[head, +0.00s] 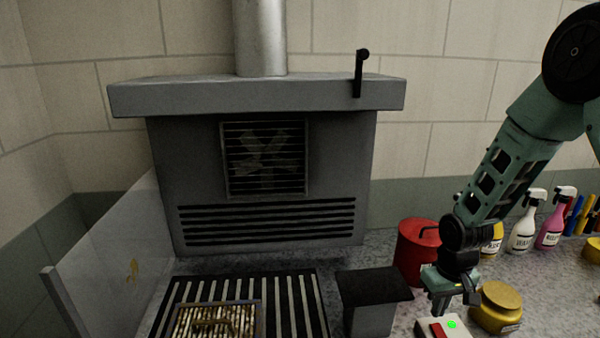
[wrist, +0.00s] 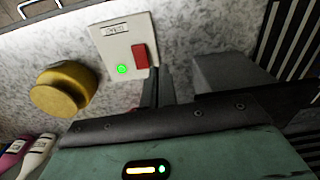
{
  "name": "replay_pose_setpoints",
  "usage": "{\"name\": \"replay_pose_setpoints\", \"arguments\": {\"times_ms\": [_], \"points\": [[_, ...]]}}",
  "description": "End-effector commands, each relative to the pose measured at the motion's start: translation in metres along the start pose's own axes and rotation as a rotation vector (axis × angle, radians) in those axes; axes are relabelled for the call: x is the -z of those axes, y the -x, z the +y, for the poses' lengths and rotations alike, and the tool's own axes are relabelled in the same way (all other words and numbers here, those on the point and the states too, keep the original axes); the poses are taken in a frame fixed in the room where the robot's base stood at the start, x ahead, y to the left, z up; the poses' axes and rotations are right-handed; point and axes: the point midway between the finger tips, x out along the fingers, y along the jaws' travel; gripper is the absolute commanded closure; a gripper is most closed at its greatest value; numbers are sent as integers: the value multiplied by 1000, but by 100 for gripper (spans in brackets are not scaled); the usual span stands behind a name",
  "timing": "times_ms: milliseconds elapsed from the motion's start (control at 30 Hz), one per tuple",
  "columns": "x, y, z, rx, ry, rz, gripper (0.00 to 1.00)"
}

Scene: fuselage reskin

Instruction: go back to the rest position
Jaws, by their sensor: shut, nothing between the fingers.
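My gripper (head: 439,303) is at the lower right in the head view, pointing down at the end of my green arm. Its dark fingers (wrist: 156,88) show in the wrist view, shut and empty. A pale switch box (head: 446,328) with a red rocker and a lit green light is just below the fingers. It also shows in the wrist view (wrist: 117,50), with the fingertips close to the red rocker (wrist: 139,57). I cannot tell whether they touch it.
A yellow tin (head: 497,308) and a red canister (head: 417,250) stand beside my gripper. Spray bottles (head: 525,228) stand at the right. A grey box with a black top (head: 373,287) is to the left, by a slatted grate (head: 283,295). A grey hooded unit (head: 335,216) stands behind.

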Motion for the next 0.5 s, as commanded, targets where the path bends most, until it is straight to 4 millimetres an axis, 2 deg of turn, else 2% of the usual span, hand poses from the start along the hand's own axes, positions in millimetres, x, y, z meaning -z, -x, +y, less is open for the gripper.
{"name": "replay_pose_setpoints", "arguments": {"times_ms": [33, 167, 300, 400, 500], "points": [[-2, 5, -27, 7, 45, 12, 100], [-28, 32, -97, 27, 164, 19, 100], [-77, 54, -160, 42, 300, 19, 100], [-120, 63, -192, 47, 396, 17, 100], [-161, 68, -212, 46, 477, 14, 100]]}}
